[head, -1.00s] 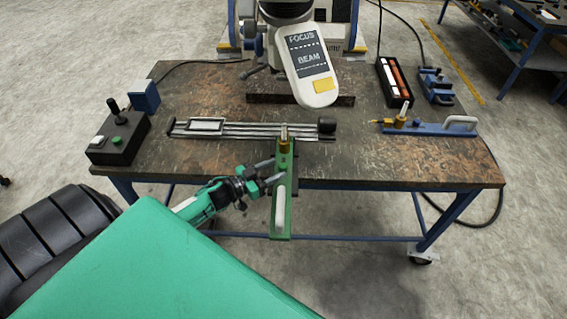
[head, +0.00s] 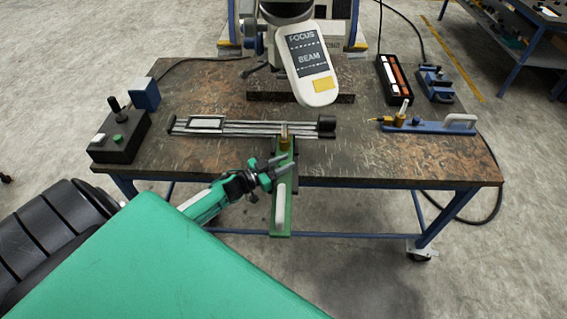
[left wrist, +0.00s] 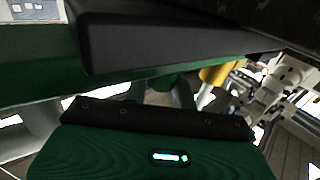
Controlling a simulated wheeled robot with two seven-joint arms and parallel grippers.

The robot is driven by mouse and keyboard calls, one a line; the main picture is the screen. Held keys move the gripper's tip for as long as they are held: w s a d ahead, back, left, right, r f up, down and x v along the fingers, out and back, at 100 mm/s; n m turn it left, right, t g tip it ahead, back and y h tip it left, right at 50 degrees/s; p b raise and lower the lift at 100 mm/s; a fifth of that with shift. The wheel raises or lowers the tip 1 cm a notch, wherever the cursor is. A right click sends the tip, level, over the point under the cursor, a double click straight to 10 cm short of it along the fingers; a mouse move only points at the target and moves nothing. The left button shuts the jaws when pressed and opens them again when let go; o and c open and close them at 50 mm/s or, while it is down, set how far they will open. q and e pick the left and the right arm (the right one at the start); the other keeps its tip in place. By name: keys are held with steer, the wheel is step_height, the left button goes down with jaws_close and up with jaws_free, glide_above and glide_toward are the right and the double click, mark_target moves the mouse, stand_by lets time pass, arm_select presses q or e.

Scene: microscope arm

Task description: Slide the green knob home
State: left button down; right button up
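The green bar (head: 281,208) has a pale handle (head: 281,204) and a brass fitting with a post (head: 284,143) at its far end. It juts out over the table's front edge from the slide rail (head: 225,128). I see no separate green knob on it. My left gripper (head: 280,165) is at the bar's left side, its two fingertips apart and reaching over or beside the bar near the brass fitting. I cannot tell whether they touch. In the left wrist view, a green part (left wrist: 165,75) and a yellow brass part (left wrist: 214,74) show beyond the gripper. My right gripper is out of view.
A control box (head: 118,137) with a green button stands at the left. A blue bar (head: 430,128) with brass fittings lies at the right. The microscope head (head: 308,75) hangs over the table's back. The table (head: 400,165) is clear at front right.

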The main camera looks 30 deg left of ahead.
arm_select(q)
steer(key=shift+w+a+b, duration=0.3)
steer(key=shift+w+a, duration=0.1)
steer(key=shift+w, duration=0.3)
steer(key=shift+w+a+b, duration=0.3)
steer(key=shift+w+a, duration=0.1)
steer(key=shift+w, duration=0.25)
steer(key=shift+w+a, duration=0.15)
steer(key=shift+r, duration=0.1)
steer(key=c, duration=1.2)
jaws_free()
steer(key=shift+o, duration=0.2)
steer(key=shift+s, duration=0.25)
steer(key=b+v, duration=0.2)
steer(key=v, duration=1.1)
steer(key=shift+s+b, duration=0.15)
steer(key=shift+b, duration=0.25)
